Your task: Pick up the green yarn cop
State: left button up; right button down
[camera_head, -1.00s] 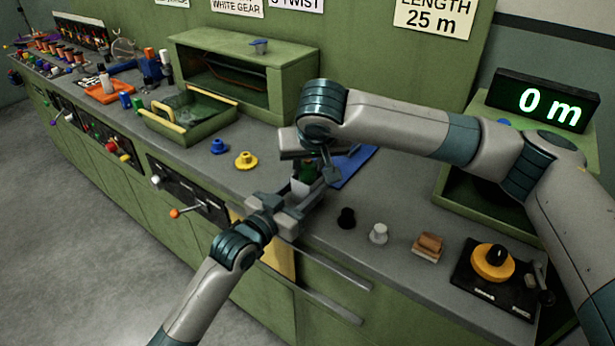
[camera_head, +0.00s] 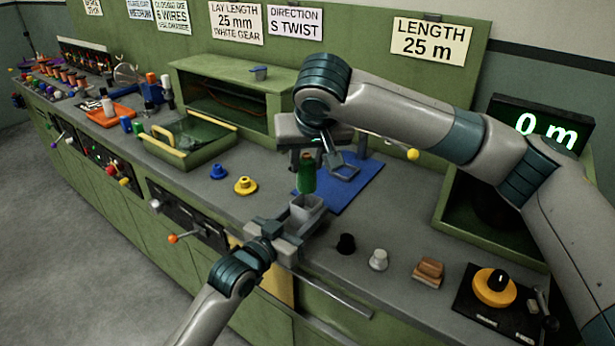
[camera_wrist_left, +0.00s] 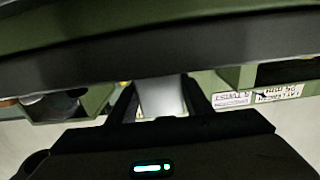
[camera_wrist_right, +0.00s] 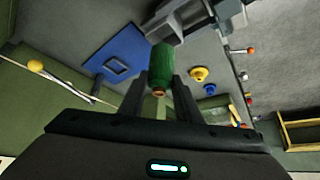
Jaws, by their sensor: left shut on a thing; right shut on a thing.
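The green yarn cop (camera_head: 306,173) hangs upright below my right gripper (camera_head: 305,154), which is shut on it. In the right wrist view the cop (camera_wrist_right: 161,68) sits between the two fingers. My left gripper (camera_head: 290,232) is shut on a grey open-topped container (camera_head: 309,208), held at the front of the bench. The container (camera_wrist_left: 160,98) also shows between the fingers in the left wrist view. The cop is above the container, apart from it.
Blue (camera_head: 218,172) and yellow (camera_head: 245,186) pieces stand to the left. Black (camera_head: 346,243) and white (camera_head: 378,259) pieces stand to the right. A green tray (camera_head: 205,150) is farther left.

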jog(key=shift+r, duration=1.15)
pick_arm(q)
jog(key=o, duration=1.1)
jog(key=shift+o, duration=0.2)
jog(key=v, duration=1.2)
jog(key=shift+f, duration=0.1)
